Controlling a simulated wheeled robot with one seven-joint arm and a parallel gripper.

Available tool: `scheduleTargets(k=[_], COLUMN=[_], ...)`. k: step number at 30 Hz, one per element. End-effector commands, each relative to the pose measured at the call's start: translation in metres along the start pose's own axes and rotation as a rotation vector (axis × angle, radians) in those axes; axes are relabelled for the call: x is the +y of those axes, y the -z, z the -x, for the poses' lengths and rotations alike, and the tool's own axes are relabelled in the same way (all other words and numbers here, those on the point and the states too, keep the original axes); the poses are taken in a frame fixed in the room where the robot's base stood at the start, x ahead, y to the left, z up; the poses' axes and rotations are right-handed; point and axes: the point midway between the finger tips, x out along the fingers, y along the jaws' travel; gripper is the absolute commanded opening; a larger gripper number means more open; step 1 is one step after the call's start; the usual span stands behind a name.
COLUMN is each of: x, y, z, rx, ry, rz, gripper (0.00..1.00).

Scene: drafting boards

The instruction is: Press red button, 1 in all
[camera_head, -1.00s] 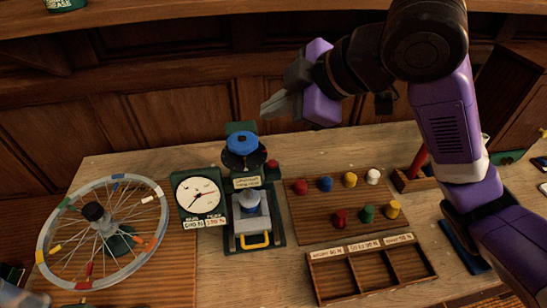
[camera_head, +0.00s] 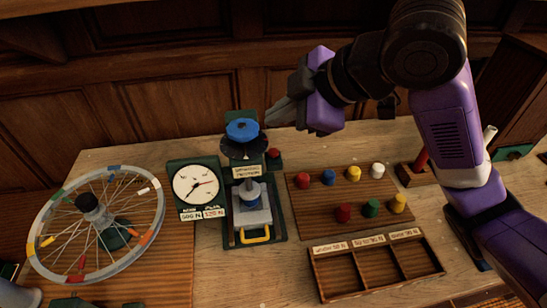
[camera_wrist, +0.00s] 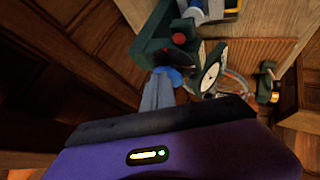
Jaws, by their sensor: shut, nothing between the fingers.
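The red button (camera_head: 273,153) is a small red cap at the right side of the green press (camera_head: 245,220), beside its black disc and blue knob (camera_head: 242,129). In the wrist view the red button (camera_wrist: 180,38) shows on the green housing. My gripper (camera_head: 268,119) points left, with its grey fingers shut and empty. Its tips are close to the blue knob in the picture and appear above and behind the red button, apart from it. In the wrist view the shut fingers (camera_wrist: 159,90) end near the blue knob (camera_wrist: 170,76). Whether they touch the knob I cannot tell.
A white dial (camera_head: 195,184) stands left of the press, and a spoked wheel (camera_head: 60,262) lies further left. A wooden board (camera_head: 297,215) with several coloured pegs is at right, behind an empty three-slot tray (camera_head: 318,282). Dark wood panelling backs the bench.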

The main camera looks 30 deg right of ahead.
Motion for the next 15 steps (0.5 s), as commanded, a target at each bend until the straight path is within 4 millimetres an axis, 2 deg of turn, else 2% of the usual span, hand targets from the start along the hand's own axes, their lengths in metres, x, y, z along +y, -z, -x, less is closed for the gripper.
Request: scheduleTargets(k=[1,6,15], x=[-0.007,-0.018,-0.025], y=[-0.007,-0.018,-0.025], z=[-0.009,-0.025,-0.034], rx=[0.0,0.0,0.0], ry=[0.0,0.0,-0.001], rz=[-0.001,-0.001,0.0], gripper=[0.0,0.0,0.0])
